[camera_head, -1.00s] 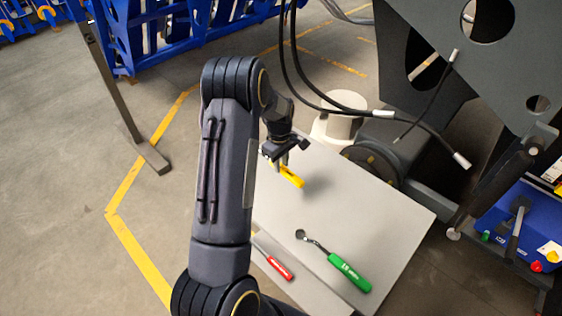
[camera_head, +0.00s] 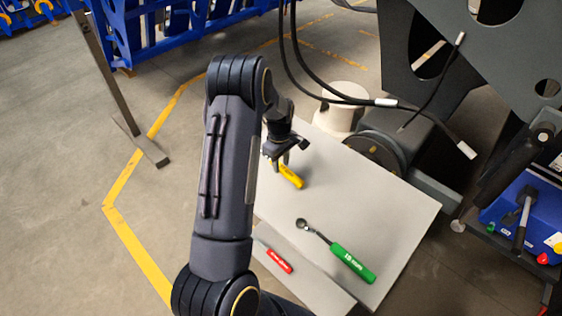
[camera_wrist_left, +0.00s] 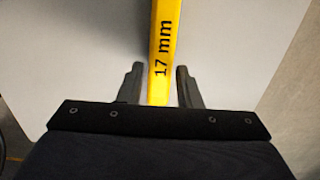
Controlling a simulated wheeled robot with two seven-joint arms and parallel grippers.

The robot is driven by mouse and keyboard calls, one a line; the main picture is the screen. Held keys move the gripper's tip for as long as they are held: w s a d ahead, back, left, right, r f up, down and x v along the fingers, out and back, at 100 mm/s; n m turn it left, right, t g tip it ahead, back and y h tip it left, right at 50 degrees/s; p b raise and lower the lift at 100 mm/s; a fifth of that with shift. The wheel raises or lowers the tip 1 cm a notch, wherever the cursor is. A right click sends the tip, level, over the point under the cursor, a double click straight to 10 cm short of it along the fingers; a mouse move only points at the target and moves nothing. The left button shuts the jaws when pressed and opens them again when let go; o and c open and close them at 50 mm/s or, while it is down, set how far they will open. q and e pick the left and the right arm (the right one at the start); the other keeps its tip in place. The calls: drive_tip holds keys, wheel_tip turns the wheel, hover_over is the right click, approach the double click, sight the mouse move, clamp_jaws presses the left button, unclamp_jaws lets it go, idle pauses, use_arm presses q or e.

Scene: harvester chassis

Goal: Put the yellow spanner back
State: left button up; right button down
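The yellow spanner (camera_head: 289,176), marked 17 mm, is on the grey table (camera_head: 385,215), near its left edge. In the left wrist view the spanner (camera_wrist_left: 165,35) runs up out of the picture, so its far end is hidden. My left gripper (camera_head: 284,160) is just above the spanner's near end, pointing down. In the left wrist view the fingers of my left gripper (camera_wrist_left: 159,72) stand apart on either side of the handle, with a visible gap on the left side. My right gripper is not in view.
Black cables (camera_head: 330,95) hang behind my left gripper. A large grey machine (camera_head: 480,60) and a blue box (camera_head: 515,220) stand at the right.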

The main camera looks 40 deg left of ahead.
use_arm(q)
drive_tip(key=o, duration=0.3)
drive_tip(key=shift+o, duration=0.2)
wheel_tip(320, 180, up, 8)
drive_tip(key=shift+a+f+b, duration=0.15)
drive_tip(key=shift+b, duration=0.35)
